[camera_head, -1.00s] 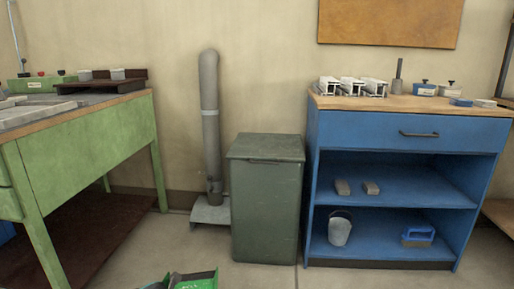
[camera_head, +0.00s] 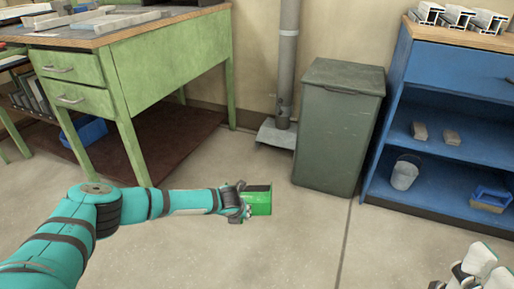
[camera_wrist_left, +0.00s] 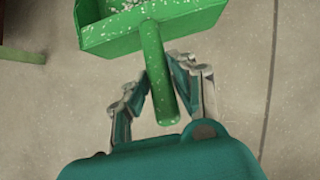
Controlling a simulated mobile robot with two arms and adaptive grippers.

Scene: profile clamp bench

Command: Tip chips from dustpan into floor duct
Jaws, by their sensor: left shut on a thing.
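My left gripper (camera_head: 238,204) is shut on the handle of the green dustpan (camera_head: 259,201), held out over the open floor. In the left wrist view, the fingers (camera_wrist_left: 158,92) sit on either side of the dustpan's handle (camera_wrist_left: 155,70). Pale chips (camera_wrist_left: 127,4) show in the pan at the top edge, and specks cling to the handle. The floor duct has a grey inlet (camera_head: 276,134) at the foot of a grey pipe (camera_head: 288,60), beyond and slightly right of the dustpan. Part of my right gripper (camera_head: 472,268) shows at the lower right; its jaw state is unclear.
A dark green bin (camera_head: 338,130) stands just right of the duct. A blue cabinet (camera_head: 440,170) with a bucket (camera_head: 405,172) stands at the right. The floor between is clear.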

